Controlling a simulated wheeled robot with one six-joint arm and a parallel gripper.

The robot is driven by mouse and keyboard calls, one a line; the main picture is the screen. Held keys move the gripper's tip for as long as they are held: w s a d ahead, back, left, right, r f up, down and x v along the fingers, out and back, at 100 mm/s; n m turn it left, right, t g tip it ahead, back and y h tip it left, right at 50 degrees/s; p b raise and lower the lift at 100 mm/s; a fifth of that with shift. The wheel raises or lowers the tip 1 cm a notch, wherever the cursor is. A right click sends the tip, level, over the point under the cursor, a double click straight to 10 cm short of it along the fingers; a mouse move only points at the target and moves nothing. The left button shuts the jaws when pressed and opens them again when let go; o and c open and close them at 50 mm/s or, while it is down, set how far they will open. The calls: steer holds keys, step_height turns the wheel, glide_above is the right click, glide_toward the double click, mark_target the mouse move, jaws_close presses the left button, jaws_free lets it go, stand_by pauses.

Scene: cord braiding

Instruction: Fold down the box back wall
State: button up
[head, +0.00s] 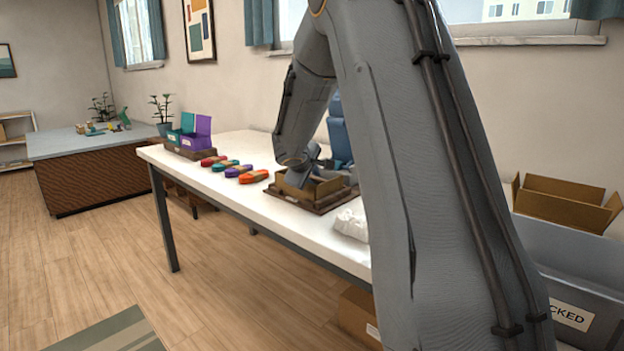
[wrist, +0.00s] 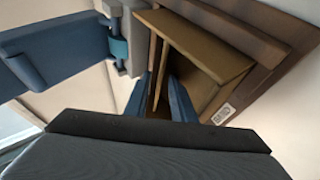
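The open tan cardboard box (head: 322,187) sits on a brown wooden base (head: 335,203) on the white table. In the wrist view, a tan flap or wall (wrist: 205,45) of the box slants across its top, and the wooden base (wrist: 235,35) runs along its far side. My gripper (wrist: 161,78) points down at the box with its two blue fingers apart. A thin brown box wall shows in the gap between them; I cannot tell whether the fingers touch it. In the head view my arm hides part of the box and the fingertips.
A blue fixture (wrist: 60,50) with a grey bracket stands close beside the box. Several coloured cord bundles (head: 232,170) lie left of it. A purple and teal organiser (head: 190,138) stands at the table's far end. A white crumpled bag (head: 351,224) lies nearer.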

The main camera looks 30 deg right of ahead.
steer(key=p, duration=0.3)
steer(key=shift+d+r, duration=0.1)
steer(key=shift+r, duration=0.2)
steer(key=p, duration=0.3)
steer(key=y+p, duration=0.1)
steer(key=p, duration=0.3)
steer(key=shift+d+r+g, duration=0.15)
steer(key=shift+r+g, duration=0.1)
steer(key=shift+g, duration=0.05)
